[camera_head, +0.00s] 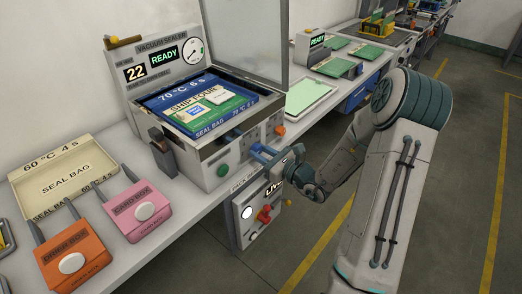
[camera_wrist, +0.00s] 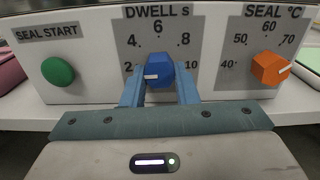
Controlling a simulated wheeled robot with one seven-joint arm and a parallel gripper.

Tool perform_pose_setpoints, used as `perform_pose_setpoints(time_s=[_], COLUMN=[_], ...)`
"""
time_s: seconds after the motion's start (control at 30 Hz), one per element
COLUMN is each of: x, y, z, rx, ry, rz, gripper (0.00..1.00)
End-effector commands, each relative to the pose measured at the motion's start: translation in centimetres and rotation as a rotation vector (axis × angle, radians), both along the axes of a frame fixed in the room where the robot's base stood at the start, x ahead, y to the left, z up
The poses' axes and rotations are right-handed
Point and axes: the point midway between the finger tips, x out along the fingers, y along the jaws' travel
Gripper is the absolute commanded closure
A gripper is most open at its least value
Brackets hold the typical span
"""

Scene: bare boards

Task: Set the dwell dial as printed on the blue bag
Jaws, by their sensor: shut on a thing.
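The blue bag (camera_head: 172,94) lies in the open chamber of the vacuum sealer (camera_head: 222,152). It is printed "70 °C 6 s" and "SEAL BAG", and a green board (camera_head: 222,108) lies on it. The dwell dial (camera_wrist: 160,70) is a blue knob with marks 2, 4, 6, 8 and 10 around it. Its white pointer line points left, near the 2. My gripper (camera_wrist: 159,84) is shut on the dwell dial, one blue finger on each side. In the head view my gripper (camera_head: 262,153) is at the sealer's front panel and hides the dial.
The green seal start button (camera_wrist: 57,71) is left of the dial. The orange seal temperature dial (camera_wrist: 267,68) is at the right, its pointer toward the right. A cream bag (camera_head: 65,180) and orange (camera_head: 72,254) and pink (camera_head: 140,210) boxes stand left of the sealer.

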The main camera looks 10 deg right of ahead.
Motion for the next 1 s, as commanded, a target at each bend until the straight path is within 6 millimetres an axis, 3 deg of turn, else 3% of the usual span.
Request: perform_pose_setpoints(time_s=[1.0], x=[-0.30], y=[0.32], z=[0.65], rx=[0.763], ry=[0.554], rz=[-0.001], gripper=[0.96])
